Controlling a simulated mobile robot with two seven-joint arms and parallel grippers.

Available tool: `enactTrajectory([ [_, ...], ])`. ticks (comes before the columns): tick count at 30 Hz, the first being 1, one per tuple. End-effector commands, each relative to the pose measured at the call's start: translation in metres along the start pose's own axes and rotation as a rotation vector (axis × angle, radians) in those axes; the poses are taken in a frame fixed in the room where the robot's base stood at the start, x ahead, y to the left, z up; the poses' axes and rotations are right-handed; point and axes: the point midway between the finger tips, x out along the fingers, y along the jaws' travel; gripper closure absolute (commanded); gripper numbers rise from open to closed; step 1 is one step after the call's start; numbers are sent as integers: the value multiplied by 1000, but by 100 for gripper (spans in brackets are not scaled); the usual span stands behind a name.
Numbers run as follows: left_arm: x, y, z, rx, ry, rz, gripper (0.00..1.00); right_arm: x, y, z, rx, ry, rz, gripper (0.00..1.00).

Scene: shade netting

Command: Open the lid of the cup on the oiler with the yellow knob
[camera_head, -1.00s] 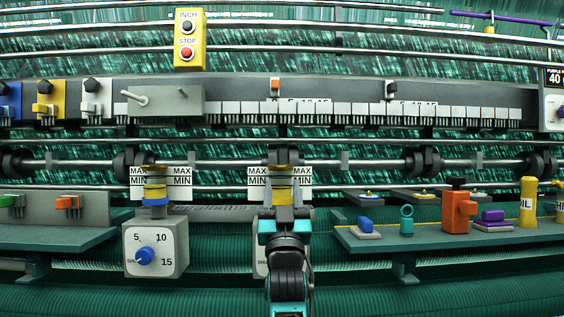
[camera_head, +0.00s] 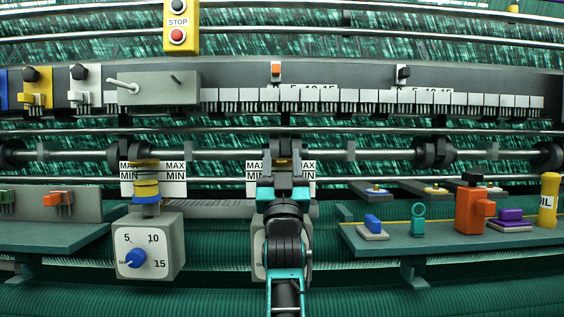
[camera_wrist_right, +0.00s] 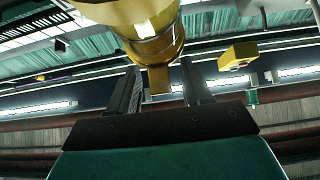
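My right gripper (camera_head: 283,168) is raised in front of the right oiler (camera_head: 258,250), whose grey box shows only at its edges. My arm hides its knob, so I cannot see the knob's colour, and the gripper hides most of its cup. In the right wrist view, a yellow cup (camera_wrist_right: 150,22) hangs at the top with a narrow yellow tab (camera_wrist_right: 158,80) pointing down. The tab sits between the two spread fingers of the gripper (camera_wrist_right: 160,70), with gaps visible on both sides. My left gripper is not in view.
Another oiler (camera_head: 150,250) with a blue knob (camera_head: 135,258) and a yellow-banded cup (camera_head: 146,185) stands to the left. A green shelf (camera_head: 450,238) at right holds an orange can (camera_head: 472,208) and small items. A roller shaft (camera_head: 360,155) runs behind.

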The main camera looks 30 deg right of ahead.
Motion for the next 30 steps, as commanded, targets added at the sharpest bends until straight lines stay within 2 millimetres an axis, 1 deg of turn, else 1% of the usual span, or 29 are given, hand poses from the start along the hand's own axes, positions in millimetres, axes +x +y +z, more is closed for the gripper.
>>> enactTrajectory([
  [1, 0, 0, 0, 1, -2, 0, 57, 0, 0, 0, 0, -1, 0, 55],
  [2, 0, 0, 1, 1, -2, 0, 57, 0, 0, 0, 0, -1, 0, 58],
  [15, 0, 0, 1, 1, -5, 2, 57, -1, 0, 1, 0, -3, -1, 100],
  [30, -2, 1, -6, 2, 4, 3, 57, 1, 2, 2, -1, -17, -1, 100],
])
